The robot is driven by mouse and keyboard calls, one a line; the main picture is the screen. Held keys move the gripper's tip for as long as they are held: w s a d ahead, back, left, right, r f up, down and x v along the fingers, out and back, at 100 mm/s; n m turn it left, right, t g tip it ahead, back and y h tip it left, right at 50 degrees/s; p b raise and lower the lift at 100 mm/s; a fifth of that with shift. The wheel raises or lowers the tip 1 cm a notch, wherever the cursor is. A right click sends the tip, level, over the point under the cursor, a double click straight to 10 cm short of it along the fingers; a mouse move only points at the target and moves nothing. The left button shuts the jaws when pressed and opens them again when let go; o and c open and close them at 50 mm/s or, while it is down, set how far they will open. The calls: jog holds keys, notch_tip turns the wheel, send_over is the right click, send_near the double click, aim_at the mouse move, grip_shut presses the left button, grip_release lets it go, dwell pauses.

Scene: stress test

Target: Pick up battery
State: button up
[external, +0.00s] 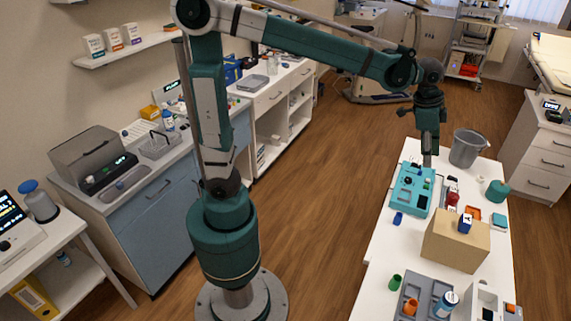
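My gripper (427,160) points down over the far end of the white table, just above or beyond the teal tray (402,205). Its fingers are small here, and I cannot tell whether they are open or shut, or whether they hold anything. The tray carries several small items, including a dark round one (408,181). I cannot make out which small item is the battery. A small blue and white item (465,223) stands on the cardboard box, and a blue and white cylinder (446,303) stands in the grey divided tray (427,288).
A grey bucket (466,148) stands at the table's far end. A cardboard box (455,243) sits mid-table, with a red item (453,199) and a teal round container (496,191) behind it. A blue item (398,218) and green cup (395,282) lie near the left edge.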

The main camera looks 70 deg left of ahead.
jog(key=w+d+f+m+g+p, duration=0.15)
jog(key=w+d, duration=0.25)
jog(key=d, duration=0.5)
jog(key=w+d+f+m+p, duration=0.2)
jog(key=w+d, duration=0.2)
jog(key=d, duration=0.4)
jog(key=m+g+y+p, duration=0.1)
jog(key=m+g+p, duration=0.1)
jog(key=m+p, duration=0.15)
send_over(484, 283)
jog(key=shift+m+t, duration=0.25)
jog(key=shift+m, duration=0.15)
notch_tip(484, 283, down, 22)
jog(key=shift+a+f+b, duration=0.1)
jog(key=shift+b, duration=0.25)
jog(key=shift+s+f, duration=0.1)
jog(key=shift+f, duration=0.4)
jog(key=shift+f, duration=1.25)
jog(key=shift+f, duration=0.1)
jog(key=shift+f+b, duration=0.55)
jog(key=shift+f, duration=1.95)
